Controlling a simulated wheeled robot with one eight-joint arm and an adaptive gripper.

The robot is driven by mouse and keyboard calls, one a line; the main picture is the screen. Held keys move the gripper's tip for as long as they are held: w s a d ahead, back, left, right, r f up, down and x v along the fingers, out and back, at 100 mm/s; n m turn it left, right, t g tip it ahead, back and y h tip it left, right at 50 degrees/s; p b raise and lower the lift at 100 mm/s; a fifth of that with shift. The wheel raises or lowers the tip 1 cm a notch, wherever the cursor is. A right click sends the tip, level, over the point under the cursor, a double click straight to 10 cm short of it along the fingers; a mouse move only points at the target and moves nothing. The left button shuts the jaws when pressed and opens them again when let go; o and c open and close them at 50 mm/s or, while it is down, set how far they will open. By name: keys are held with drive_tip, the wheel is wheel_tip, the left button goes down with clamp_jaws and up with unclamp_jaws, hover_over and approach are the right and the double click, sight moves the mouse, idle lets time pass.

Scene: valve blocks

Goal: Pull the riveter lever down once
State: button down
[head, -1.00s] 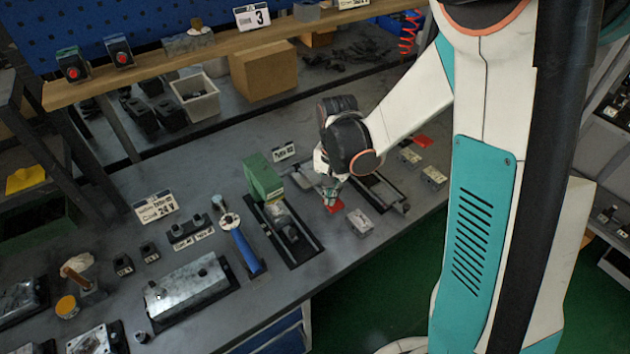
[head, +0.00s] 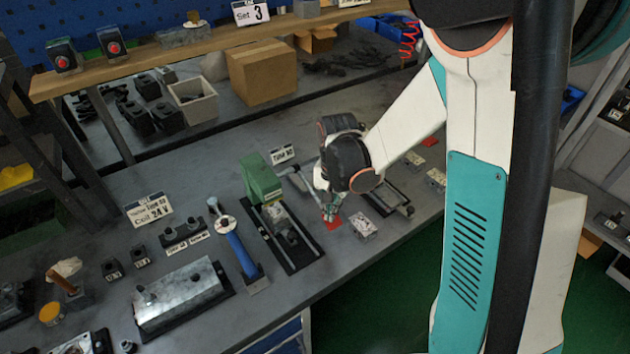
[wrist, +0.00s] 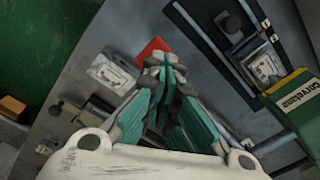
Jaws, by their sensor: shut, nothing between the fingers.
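The likely riveter is a green upright block (head: 260,179) on a black base with a metal slide, near the middle of the bench. It also shows at the right of the wrist view (wrist: 290,100), with lettering on its side. A grey bar (head: 300,181) lies just right of the block in the head view; I cannot tell whether it is the lever. My gripper (head: 331,212) is right of the block, low over a red pad (head: 333,223). In the wrist view its teal fingers (wrist: 168,70) are together and empty, with the red pad (wrist: 152,48) just beyond them.
A small metal block (head: 363,228) sits right of the red pad near the bench's front edge. A blue-handled tool (head: 240,251) and a large metal block (head: 180,295) lie to the left. A shelf (head: 150,62) runs above the back of the bench.

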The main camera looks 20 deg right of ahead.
drive_tip(key=shift+f+b, duration=0.75)
drive_tip(key=shift+f, duration=0.35)
wheel_tip(320, 180, up, 18)
drive_tip(key=p, duration=1.2)
drive_tip(key=shift+f, duration=0.25)
drive_tip(key=s+r+n+t+b, duration=0.4)
drive_tip(key=s+n+t+b, duration=0.3)
drive_tip(key=s+b, duration=0.4)
drive_tip(key=shift+s+n, duration=0.7)
drive_tip(key=shift+s, duration=1.3)
drive_tip(key=shift+f, duration=0.1)
